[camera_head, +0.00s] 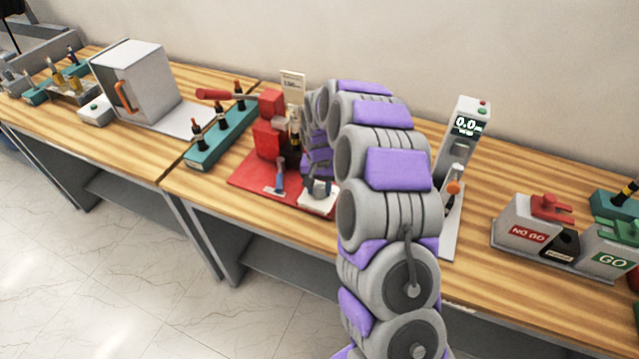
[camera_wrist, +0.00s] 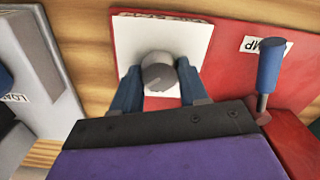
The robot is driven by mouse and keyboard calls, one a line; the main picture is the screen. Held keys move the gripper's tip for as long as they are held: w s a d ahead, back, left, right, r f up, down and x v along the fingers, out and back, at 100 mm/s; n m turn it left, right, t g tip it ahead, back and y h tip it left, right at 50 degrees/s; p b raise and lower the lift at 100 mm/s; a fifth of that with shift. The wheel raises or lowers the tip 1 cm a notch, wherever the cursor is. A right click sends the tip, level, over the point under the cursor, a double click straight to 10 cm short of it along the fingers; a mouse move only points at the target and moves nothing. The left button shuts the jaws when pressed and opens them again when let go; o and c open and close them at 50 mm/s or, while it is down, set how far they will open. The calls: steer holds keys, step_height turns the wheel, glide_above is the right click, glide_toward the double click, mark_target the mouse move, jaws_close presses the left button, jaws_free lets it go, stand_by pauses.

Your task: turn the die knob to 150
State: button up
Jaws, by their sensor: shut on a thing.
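The die knob (camera_wrist: 158,70) is a grey round knob on a white square plate (camera_wrist: 200,35). The plate lies on the red base of the press, and its printed marks are too blurred to read. My gripper (camera_wrist: 159,80) has its two blue fingers on either side of the knob, shut on it. In the head view my gripper (camera_head: 318,188) is low over the white plate (camera_head: 318,206) at the red base's right front corner. The knob's setting cannot be read. A small card (camera_head: 292,84) behind the press shows a number too small to read surely.
The red press (camera_head: 268,138) and a blue-handled lever (camera_wrist: 270,65) stand close beside my gripper. A grey gauge with a 0.0 display (camera_head: 467,125) is to the right. NO GO (camera_head: 528,228) and GO (camera_head: 612,255) boxes stand farther right. A teal rack (camera_head: 205,155) is left.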

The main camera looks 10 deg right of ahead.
mark_target(318, 188)
steer(key=n+p, duration=0.2)
steer(key=n, duration=0.1)
steer(key=n+p, duration=0.1)
steer(key=shift+w+r+n, duration=0.15)
steer(key=shift+r+n, duration=0.1)
steer(key=shift+n, duration=0.05)
steer(key=shift+a+n+p, duration=0.1)
steer(key=shift+n+p, duration=0.9)
steer(key=shift+n, duration=1.5)
steer(key=shift+f, duration=0.1)
steer(key=o, duration=1.1)
steer(key=shift+f, duration=0.1)
steer(key=shift+c, duration=0.2)
step_height(318, 188, up, 17)
steer(key=p, duration=0.1)
steer(key=shift+p, duration=0.3)
